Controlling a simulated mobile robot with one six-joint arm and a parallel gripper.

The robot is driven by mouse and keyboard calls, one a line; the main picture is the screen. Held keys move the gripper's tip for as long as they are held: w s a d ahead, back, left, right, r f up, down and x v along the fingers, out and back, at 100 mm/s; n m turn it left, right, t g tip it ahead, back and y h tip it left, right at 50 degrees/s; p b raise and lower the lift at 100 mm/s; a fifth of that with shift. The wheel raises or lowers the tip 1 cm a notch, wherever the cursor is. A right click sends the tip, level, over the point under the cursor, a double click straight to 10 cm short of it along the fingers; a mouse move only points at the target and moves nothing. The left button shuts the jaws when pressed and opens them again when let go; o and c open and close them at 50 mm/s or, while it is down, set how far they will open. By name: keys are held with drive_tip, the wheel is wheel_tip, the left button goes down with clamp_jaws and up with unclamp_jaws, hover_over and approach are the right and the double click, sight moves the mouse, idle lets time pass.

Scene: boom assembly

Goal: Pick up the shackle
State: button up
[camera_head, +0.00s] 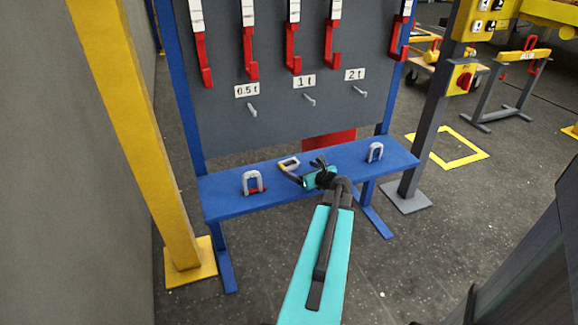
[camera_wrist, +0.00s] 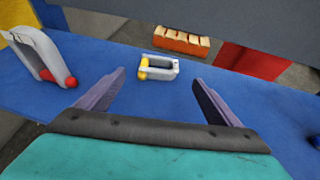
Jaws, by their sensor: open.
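A small grey shackle with yellow ends (camera_wrist: 160,68) lies flat on the blue shelf (camera_wrist: 50,100). It also shows in the head view (camera_head: 289,163), just beyond my gripper (camera_head: 300,168). My gripper is open and empty. In the wrist view the shackle is ahead of and between the fingertips (camera_wrist: 159,77), apart from both. A larger grey shackle with a red pin (camera_head: 252,182) stands upright at the left of the shelf, also at the left of the wrist view (camera_wrist: 43,57). Another grey shackle (camera_head: 375,151) stands at the right end.
A grey board (camera_head: 290,100) with red hooks, pegs and weight labels rises behind the shelf. A yellow post (camera_head: 135,130) stands at left, a dark post (camera_head: 430,110) at right. The wrist view shows an orange block (camera_wrist: 182,41) and a red panel (camera_wrist: 250,60) beyond the shelf.

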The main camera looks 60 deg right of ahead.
sight(287, 163)
drive_tip(key=shift+x, duration=1.6)
drive_tip(key=shift+b+x, duration=0.4)
drive_tip(key=shift+x, duration=2.2)
drive_tip(key=shift+a, duration=0.1)
drive_tip(key=c, duration=1.5)
